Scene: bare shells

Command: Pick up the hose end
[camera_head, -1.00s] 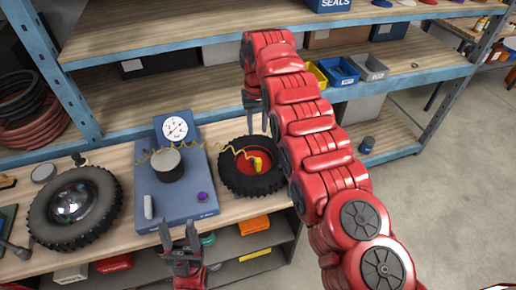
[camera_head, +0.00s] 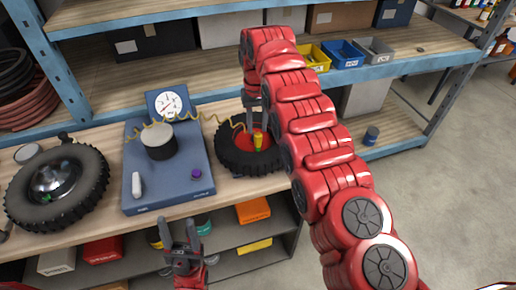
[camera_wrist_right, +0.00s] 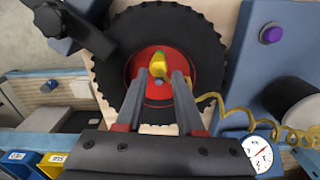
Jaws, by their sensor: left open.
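The yellow hose end (camera_head: 258,143) stands at the red hub of a small black tyre (camera_head: 234,161) on the bench. A coiled yellow hose (camera_head: 205,118) runs from it to the blue pump unit. In the right wrist view the hose end (camera_wrist_right: 158,62) shows just beyond and between the fingertips of my right gripper (camera_wrist_right: 160,74), which is open and empty above the wheel. In the head view this gripper (camera_head: 256,108) is partly hidden by my red arm. My left gripper (camera_head: 182,232) is open and empty in front of the bench edge.
The blue pump unit (camera_head: 165,185) carries a dial gauge (camera_head: 170,104), a dark cylinder (camera_head: 159,142) and a purple knob (camera_head: 196,174). A larger wheel (camera_head: 90,188) lies at left. Small bins (camera_head: 343,54) stand on the shelf behind.

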